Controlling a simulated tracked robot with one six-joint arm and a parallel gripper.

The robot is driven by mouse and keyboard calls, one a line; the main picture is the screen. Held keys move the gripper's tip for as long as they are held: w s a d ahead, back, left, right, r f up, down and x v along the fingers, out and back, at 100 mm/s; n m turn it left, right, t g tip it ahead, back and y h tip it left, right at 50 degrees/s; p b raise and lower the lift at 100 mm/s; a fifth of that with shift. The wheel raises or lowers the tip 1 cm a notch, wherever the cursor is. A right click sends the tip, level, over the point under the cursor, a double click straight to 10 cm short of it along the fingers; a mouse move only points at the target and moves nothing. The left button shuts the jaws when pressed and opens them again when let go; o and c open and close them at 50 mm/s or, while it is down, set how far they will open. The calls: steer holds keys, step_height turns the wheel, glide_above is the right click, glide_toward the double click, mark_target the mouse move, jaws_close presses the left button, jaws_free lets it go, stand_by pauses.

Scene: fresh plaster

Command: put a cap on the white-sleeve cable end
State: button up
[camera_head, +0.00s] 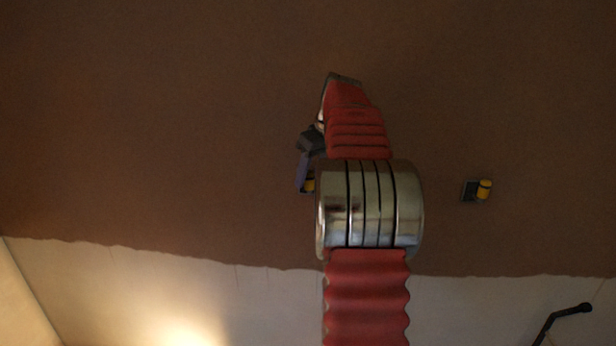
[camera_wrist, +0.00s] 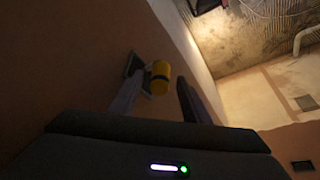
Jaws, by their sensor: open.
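My gripper (camera_wrist: 158,81) is open in the wrist view, with one finger on each side of a yellow cylinder with a dark band (camera_wrist: 160,77). I cannot tell whether the fingers touch it. The cylinder stands out from a dark wall box (camera_wrist: 133,65). In the head view my gripper (camera_head: 304,172) is mostly hidden behind my arm, close to the wall, with a bit of yellow (camera_head: 309,185) beside it. A second box (camera_head: 468,190) with a yellow piece (camera_head: 484,189) sits on the wall to the right. I make out no white sleeve and no loose cap.
Brown plaster (camera_head: 150,130) covers most of the wall, with a pale strip (camera_head: 250,290) along its lower edge. A black bent rod (camera_head: 560,318) shows at the lower right. A pale pipe (camera_wrist: 308,35) and bare floor (camera_wrist: 250,95) show in the wrist view. The wall between the boxes is clear.

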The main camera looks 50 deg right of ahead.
steer(key=shift+r, duration=0.1)
steer(key=v, duration=1.3)
steer(key=shift+r, duration=0.2)
steer(key=shift+s, duration=0.1)
stand_by(0.5)
step_height(320, 180, down, 6)
steer(key=d+m, duration=0.2)
steer(key=m, duration=0.2)
steer(key=a+f+m+g+h, duration=0.1)
steer(key=a+f, duration=0.5)
steer(key=a, duration=0.3)
steer(key=s+a+f+n, duration=0.2)
steer(key=s+a, duration=0.3)
steer(key=a, duration=0.7)
steer(key=s+a+f+n+t, duration=0.1)
steer(key=s+a+f, duration=0.4)
steer(key=a, duration=0.8)
steer(key=s+a+f+n+t+y, duration=0.1)
steer(key=s+a, duration=0.5)
steer(key=a, duration=0.6)
steer(key=shift+s+a+f+n, duration=0.3)
steer(key=shift+f+n, duration=0.5)
steer(key=shift+f, duration=0.5)
